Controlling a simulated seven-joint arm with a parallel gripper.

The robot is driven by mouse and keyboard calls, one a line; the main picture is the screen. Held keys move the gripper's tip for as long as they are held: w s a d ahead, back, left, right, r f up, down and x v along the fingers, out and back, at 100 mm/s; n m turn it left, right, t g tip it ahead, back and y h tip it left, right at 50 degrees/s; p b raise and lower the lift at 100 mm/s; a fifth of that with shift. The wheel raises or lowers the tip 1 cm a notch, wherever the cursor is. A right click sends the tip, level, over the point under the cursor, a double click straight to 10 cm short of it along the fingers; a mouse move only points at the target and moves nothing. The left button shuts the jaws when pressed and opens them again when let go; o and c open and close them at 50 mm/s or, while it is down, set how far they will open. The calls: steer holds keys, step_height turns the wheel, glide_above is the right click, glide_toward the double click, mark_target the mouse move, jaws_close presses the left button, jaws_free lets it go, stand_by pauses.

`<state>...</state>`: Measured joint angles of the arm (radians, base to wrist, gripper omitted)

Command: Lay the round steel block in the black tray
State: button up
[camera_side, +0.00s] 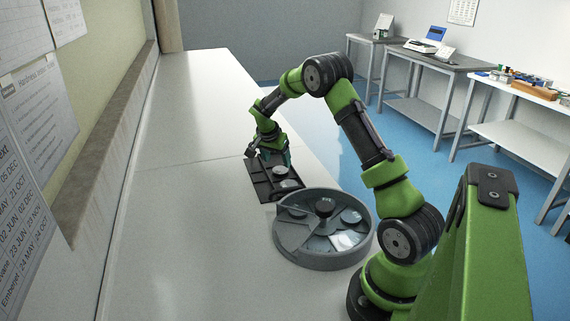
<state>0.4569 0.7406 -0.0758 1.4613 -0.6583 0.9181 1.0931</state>
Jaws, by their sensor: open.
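The black tray (259,182) lies flat on the pale bench, with dividers across it. Two round steel pieces show at its right side, one (280,170) just below my gripper and one (288,184) nearer the camera. I cannot tell which of them is the task's block. My gripper (268,154) is open over the far end of the tray. Its fingers are small in this view, and whether they touch anything is unclear.
A round grey divided dish (281,243) with a dark centre knob (324,207) and several round pieces stands just in front of the tray, close to my arm. The bench (190,130) is clear to the left and behind. Side tables with instruments stand apart at right.

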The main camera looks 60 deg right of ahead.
steer(key=s+a+r+n+t+y, duration=0.1)
steer(key=s+a+r+n+t, duration=0.15)
steer(key=a+r, duration=0.7)
steer(key=s+a+r+n+t+y, duration=0.2)
steer(key=s+a+r+n, duration=0.2)
steer(key=a+r, duration=0.6)
steer(key=s+a+n+t+y, duration=0.2)
steer(key=s+a+n, duration=0.5)
steer(key=s+a, duration=0.6)
steer(key=a+y, duration=0.1)
steer(key=a, duration=0.1)
steer(key=shift+s+a+f+t, duration=0.15)
steer(key=shift+s+a+t, duration=0.05)
steer(key=shift+a+t, duration=0.15)
steer(key=shift+n, duration=0.25)
